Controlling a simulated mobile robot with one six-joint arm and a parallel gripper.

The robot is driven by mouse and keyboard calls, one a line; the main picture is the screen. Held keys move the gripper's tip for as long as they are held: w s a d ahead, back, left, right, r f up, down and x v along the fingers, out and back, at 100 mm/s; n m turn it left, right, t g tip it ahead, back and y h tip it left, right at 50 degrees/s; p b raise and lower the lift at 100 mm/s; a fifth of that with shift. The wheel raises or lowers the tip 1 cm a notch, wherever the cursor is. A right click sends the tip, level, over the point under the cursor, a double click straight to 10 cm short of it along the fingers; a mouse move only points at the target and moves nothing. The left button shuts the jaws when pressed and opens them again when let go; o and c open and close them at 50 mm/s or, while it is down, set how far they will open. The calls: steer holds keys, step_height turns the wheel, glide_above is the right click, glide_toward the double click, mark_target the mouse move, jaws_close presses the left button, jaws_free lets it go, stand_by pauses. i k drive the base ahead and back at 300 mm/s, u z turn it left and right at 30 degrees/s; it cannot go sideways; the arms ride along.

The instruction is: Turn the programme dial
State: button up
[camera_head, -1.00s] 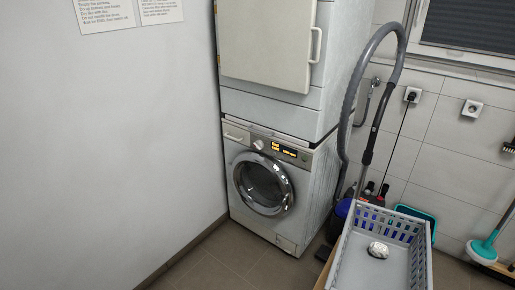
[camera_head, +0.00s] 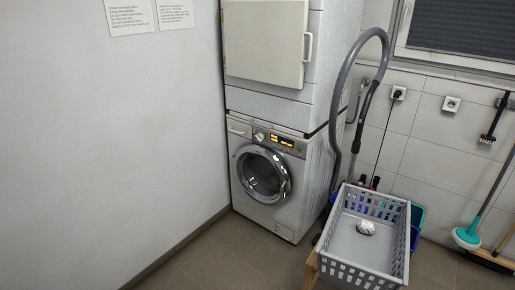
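The programme dial (camera_head: 259,137) is a small round pale knob on the control panel of the lower front-loading machine (camera_head: 307,190). It sits left of a lit orange display (camera_head: 281,141) and above the round door (camera_head: 263,175), which is closed. The dial is too small in this view to tell where it points. My gripper and arm are not in view.
A dryer (camera_head: 265,47) with a pale square door is stacked on top. A grey laundry basket (camera_head: 342,267) with a small pale item stands at right, before a vacuum hose (camera_head: 337,95) and a mop (camera_head: 467,237). Floor (camera_head: 225,255) at lower left is clear.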

mark_target(260, 137)
steer(key=k, duration=0.7)
steer(key=u, duration=0.5)
steer(key=i, duration=0.6)
steer(key=u, duration=0.95)
steer(key=i, duration=2.2)
steer(key=z, duration=0.35)
